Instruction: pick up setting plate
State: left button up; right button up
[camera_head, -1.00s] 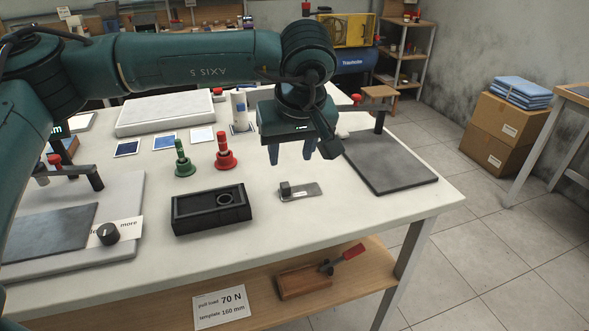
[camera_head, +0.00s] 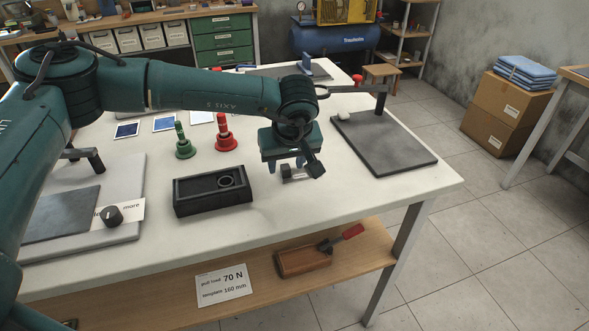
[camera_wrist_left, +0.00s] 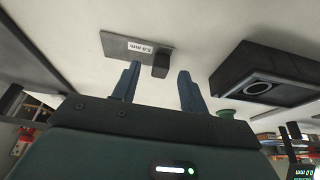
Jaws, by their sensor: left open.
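The setting plate (camera_head: 289,174) is a small flat metal plate with a dark block on it, lying on the white table. My left gripper (camera_head: 293,163) is just above it and hides much of it in the head view. In the left wrist view the plate (camera_wrist_left: 135,46) shows a "5.0 mm" label. There the dark block (camera_wrist_left: 160,65) lies between the lines of the two blue fingers, beyond their tips. The fingers (camera_wrist_left: 156,73) are apart and empty. My right gripper is not in view.
A black tray (camera_head: 190,207) with a ring (camera_head: 226,181) in it lies left of the plate. Green (camera_head: 183,148) and red (camera_head: 224,140) handled gauges stand behind it. A dark slab (camera_head: 385,150) lies to the right. The table front near the plate is clear.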

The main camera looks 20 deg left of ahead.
pick_arm(q)
jog(key=shift+w+a+f, duration=0.1)
jog(key=shift+w+f, duration=0.05)
jog(key=shift+f, duration=0.35)
grip_shut()
